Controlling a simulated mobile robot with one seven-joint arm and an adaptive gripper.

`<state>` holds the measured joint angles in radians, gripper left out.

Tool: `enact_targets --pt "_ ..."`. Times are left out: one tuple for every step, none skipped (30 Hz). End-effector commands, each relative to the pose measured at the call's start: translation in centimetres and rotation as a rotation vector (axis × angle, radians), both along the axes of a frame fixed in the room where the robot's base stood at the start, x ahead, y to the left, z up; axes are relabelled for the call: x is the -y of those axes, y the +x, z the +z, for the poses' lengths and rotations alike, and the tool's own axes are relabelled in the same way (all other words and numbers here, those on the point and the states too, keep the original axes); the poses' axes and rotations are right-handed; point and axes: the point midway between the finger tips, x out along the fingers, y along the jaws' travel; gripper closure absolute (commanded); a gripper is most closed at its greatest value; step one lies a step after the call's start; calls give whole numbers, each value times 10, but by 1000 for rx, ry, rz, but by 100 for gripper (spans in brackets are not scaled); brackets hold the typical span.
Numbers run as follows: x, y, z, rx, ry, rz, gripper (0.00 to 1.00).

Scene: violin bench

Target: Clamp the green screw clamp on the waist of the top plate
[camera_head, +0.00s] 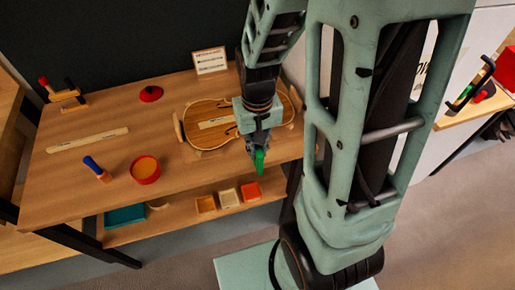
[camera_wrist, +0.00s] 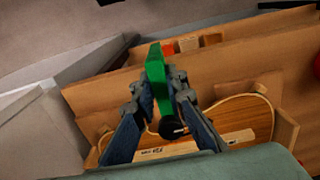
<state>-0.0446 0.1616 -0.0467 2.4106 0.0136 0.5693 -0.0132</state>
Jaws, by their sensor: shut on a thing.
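The green screw clamp (camera_wrist: 156,75) is held between the fingers of my gripper (camera_wrist: 160,92) in the wrist view. Its black round end (camera_wrist: 172,128) shows below the fingers. In the head view the green clamp (camera_head: 259,161) hangs under my gripper (camera_head: 254,145), at the bench's front edge, in front of the violin top plate. The top plate (camera_head: 205,136) lies on the bench with f-holes showing; its middle is partly hidden by my arm. It also shows in the wrist view (camera_wrist: 248,115), behind the fingers. I cannot tell the gap between clamp and plate.
Wooden blocks (camera_head: 179,127) stand at the plate's ends. A red bowl (camera_head: 145,170), a blue-handled tool (camera_head: 95,168), a ruler-like strip (camera_head: 88,139) and a red object (camera_head: 151,94) lie to the left. Small trays (camera_head: 228,198) sit on the lower shelf. The front-left bench top is mostly clear.

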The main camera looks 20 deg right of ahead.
Motion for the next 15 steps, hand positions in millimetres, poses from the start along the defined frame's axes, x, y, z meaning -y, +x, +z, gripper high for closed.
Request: enact_targets --pt "0 0 0 1 0 0 100" --pt "0 1 0 1 0 0 100" --pt "0 2 0 1 0 0 100" --pt "0 3 0 1 0 0 100" --pt "0 5 0 1 0 0 100" --pt "0 7 0 1 0 0 100" --pt "0 10 0 1 0 0 100" --pt "0 12 0 0 0 0 100" --pt "0 16 0 0 0 0 100" --pt "0 19 0 1 0 0 100" --pt "0 22 0 1 0 0 100" --pt "0 26 0 1 0 0 100" --pt "0 29 0 1 0 0 100" --pt "0 31 0 0 0 0 100" --pt "0 35 0 0 0 0 100"
